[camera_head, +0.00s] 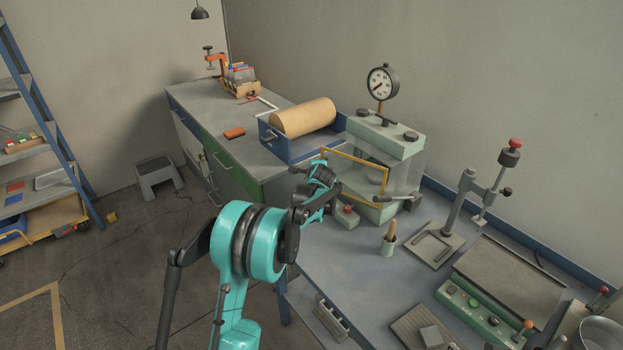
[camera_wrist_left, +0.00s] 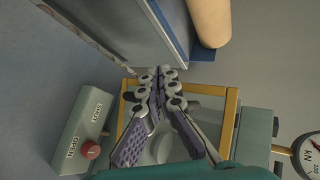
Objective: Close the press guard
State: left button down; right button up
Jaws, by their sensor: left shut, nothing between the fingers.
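The press (camera_head: 390,140) is a pale green machine with a round dial gauge (camera_head: 382,83) on top. Its guard (camera_head: 355,157) is a clear panel in a yellow frame; in the head view its left end stands out beyond the press body. The frame also shows in the left wrist view (camera_wrist_left: 232,112), behind my fingers. My left gripper (camera_head: 325,172) is at the frame's left end, shut and empty; its fingertips (camera_wrist_left: 158,78) overlap the frame in the wrist view. I cannot tell whether they touch it. My right gripper is out of view.
A box with a red knob (camera_head: 346,211) sits before the press, labelled SHUT and OPEN in the wrist view (camera_wrist_left: 82,128). A blue tray (camera_head: 282,148) with a tan roll (camera_head: 304,117) stands left of the press.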

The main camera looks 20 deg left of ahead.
pick_arm(q)
jog(key=shift+w+d+p, duration=0.1)
jog(key=shift+w+d, duration=0.1)
jog(key=shift+w, duration=0.65)
jog(key=shift+w+d+p, duration=0.15)
jog(key=shift+w+d, duration=0.05)
jog(key=shift+w, duration=0.6)
jog(key=shift+w+d+p, duration=0.1)
jog(key=shift+w+d, duration=0.1)
jog(key=shift+w, duration=0.65)
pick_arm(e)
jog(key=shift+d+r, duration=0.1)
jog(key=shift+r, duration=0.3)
pick_arm(q)
jog(key=shift+s+a, duration=0.1)
